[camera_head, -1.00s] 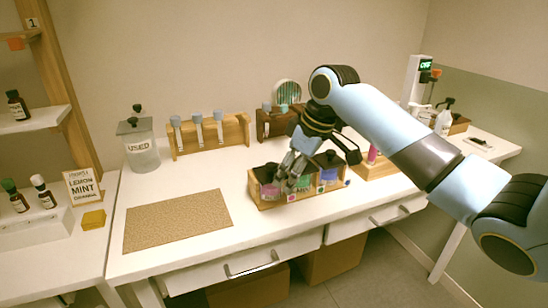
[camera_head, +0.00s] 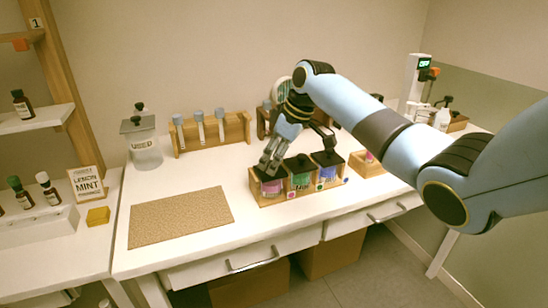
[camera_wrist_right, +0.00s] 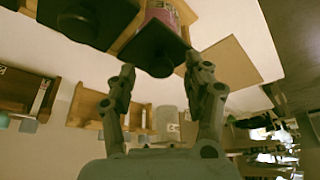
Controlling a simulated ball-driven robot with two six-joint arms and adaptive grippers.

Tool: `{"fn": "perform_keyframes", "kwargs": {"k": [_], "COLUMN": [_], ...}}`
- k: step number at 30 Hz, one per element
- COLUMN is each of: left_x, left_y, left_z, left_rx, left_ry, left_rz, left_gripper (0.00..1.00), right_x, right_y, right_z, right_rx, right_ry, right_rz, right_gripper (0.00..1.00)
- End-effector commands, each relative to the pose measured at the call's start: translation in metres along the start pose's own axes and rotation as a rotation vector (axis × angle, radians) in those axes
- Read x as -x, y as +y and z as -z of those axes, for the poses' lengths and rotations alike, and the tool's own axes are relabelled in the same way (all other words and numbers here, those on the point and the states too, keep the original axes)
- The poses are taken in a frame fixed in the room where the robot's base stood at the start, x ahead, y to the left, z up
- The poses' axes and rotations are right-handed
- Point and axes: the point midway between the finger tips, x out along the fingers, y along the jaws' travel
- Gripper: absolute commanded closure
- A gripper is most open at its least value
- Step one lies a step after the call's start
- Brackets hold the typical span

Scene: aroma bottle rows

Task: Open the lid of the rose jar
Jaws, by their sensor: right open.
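A wooden box (camera_head: 266,203) on the white table holds three jars with black lids. The left jar has a pink label (camera_head: 271,189), likely the rose jar; its black lid is partly covered by my right gripper (camera_head: 267,169). In the wrist view the pink label (camera_wrist_right: 165,12) and the dark square lid (camera_wrist_right: 155,52) lie beyond the two open fingers (camera_wrist_right: 160,70). The gripper is open and holds nothing; I cannot tell whether it touches the lid. The middle jar (camera_head: 302,181) has a green label, the right one (camera_head: 328,172) a blue label. My left gripper is not in view.
A cork mat (camera_head: 181,217) lies left of the box. A glass jar marked USED (camera_head: 145,150) and a wooden rack of tubes (camera_head: 211,133) stand behind. Another wooden holder (camera_head: 365,165) stands right of the box. The table front between mat and box is clear.

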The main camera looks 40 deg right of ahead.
Motion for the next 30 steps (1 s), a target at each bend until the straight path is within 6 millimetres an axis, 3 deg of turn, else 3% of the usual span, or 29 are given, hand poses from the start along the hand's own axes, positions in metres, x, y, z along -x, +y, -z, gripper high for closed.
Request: {"fn": "perform_keyframes", "kwargs": {"k": [9, 21, 30], "left_x": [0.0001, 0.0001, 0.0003], "left_y": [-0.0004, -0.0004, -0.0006], "left_z": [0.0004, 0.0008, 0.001], "left_rx": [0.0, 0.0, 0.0], "left_ry": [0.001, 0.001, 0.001], "left_rz": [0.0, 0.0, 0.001], "left_gripper": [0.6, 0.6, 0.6], "right_x": [-0.0042, -0.004, -0.004], "right_y": [-0.0003, -0.0003, -0.0007], "right_z": [0.0, -0.0003, -0.0001], "right_rx": [0.0, 0.0, -0.001], "right_ry": [0.0, 0.0, -0.001], "right_rz": [0.0, 0.0, 0.001], "right_gripper": [0.49, 1.0, 1.0]}}
